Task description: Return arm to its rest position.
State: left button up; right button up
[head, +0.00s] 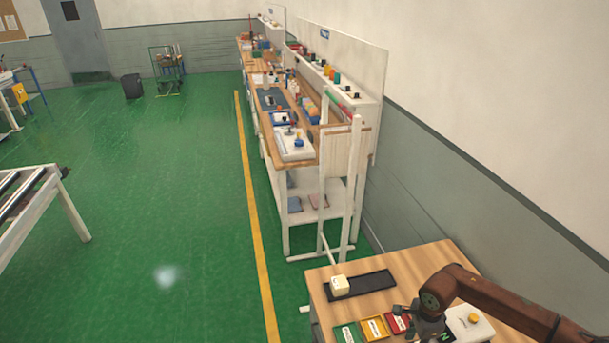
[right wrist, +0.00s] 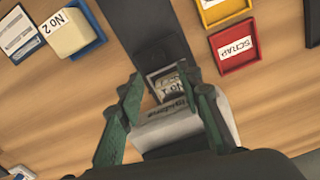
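My right arm (head: 490,300) reaches in from the right in the head view. Its gripper (head: 432,328) is above the wooden table, close to the coloured trays. In the right wrist view the two green fingers of this gripper (right wrist: 160,80) are spread apart. Between and beyond them is a small pale labelled item (right wrist: 168,85) in a grey frame on a white device (right wrist: 180,130). The fingers do not visibly grip it. My left arm and gripper are not in view.
The table (head: 440,257) carries a black tray (head: 372,283) with a cream block (head: 339,285), plus green (head: 347,334), yellow (head: 375,328) and red (head: 397,323) trays. A long workbench (head: 305,160) runs behind. Green floor (head: 180,210) is open leftward.

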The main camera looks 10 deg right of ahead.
notch_tip(320, 180, down, 7)
jog(key=shift+r, duration=0.2)
jog(key=shift+s+a+f+p, duration=0.1)
jog(key=shift+a+p, duration=0.35)
jog(key=shift+a, duration=0.45)
jog(key=shift+s+a, duration=0.1)
jog(key=shift+a, duration=0.55)
